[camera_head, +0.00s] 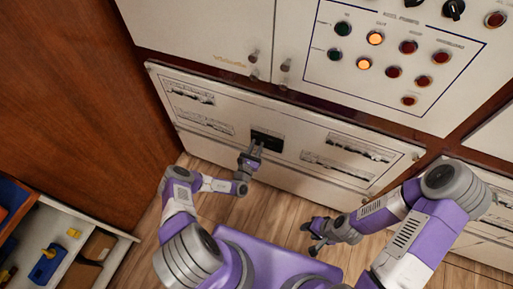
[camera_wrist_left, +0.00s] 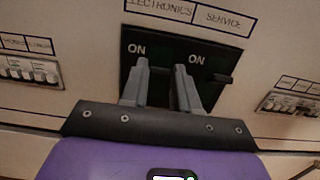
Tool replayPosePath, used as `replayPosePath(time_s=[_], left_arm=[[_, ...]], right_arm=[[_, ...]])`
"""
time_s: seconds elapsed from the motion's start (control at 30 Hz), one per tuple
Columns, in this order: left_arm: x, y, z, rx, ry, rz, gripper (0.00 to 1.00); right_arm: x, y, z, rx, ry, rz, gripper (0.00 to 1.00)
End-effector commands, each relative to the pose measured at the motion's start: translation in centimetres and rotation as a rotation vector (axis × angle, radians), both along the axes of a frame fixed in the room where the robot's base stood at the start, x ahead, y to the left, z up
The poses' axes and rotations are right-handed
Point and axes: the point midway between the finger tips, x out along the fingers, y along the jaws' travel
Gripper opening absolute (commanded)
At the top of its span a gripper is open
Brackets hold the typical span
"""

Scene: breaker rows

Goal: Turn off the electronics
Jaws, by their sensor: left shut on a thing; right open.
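The black switch plate (camera_head: 267,140) is set in the middle of the lower white panel. In the left wrist view the plate (camera_wrist_left: 170,52) carries the labels ELECTRONICS, at left, and SERVICE, at right, with an ON mark under each. My left gripper (camera_head: 255,148) is at the plate; its fingers (camera_wrist_left: 162,82) stand in front of the ELECTRONICS side and part of the SERVICE side. The gripper is shut on the electronics switch, which is mostly hidden between the fingers. A dark lever (camera_wrist_left: 222,79) shows right of the fingers, under SERVICE. My right gripper (camera_head: 317,236) is open and empty, low above the floor.
Rows of small breakers flank the plate, at left (camera_head: 190,92) and right (camera_head: 345,160). Above is a control panel (camera_head: 400,60) with knobs and lit indicators. An open drawer (camera_head: 75,240) with blue and yellow items is at lower left. Wooden floor (camera_head: 275,205) is clear between the arms.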

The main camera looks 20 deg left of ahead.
Motion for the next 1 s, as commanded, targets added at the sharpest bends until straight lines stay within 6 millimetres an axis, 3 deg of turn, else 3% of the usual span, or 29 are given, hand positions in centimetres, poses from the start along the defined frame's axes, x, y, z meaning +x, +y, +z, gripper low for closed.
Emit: replayPosePath(time_s=[0.03,0.2,0.4,1.0], left_arm=[[-0.1,0.0,-0.9,0.0,-0.03,0.001,0.0],[-0.2,0.0,-2.0,-0.006,-0.157,0.002,0.0],[-0.2,0.0,-2.6,-0.01,-0.302,0.001,0.0],[-0.1,0.0,-3.2,-0.018,-0.509,0.0,0.0]], right_arm=[[0.0,0.0,-1.4,0.0,0.0,0.0,0.43],[0.0,0.0,-4.6,0.0,0.0,0.0,0.43],[0.0,0.0,-7.4,0.0,0.001,0.0,0.43],[0.0,0.0,-8.5,0.0,0.0,0.0,0.43]])
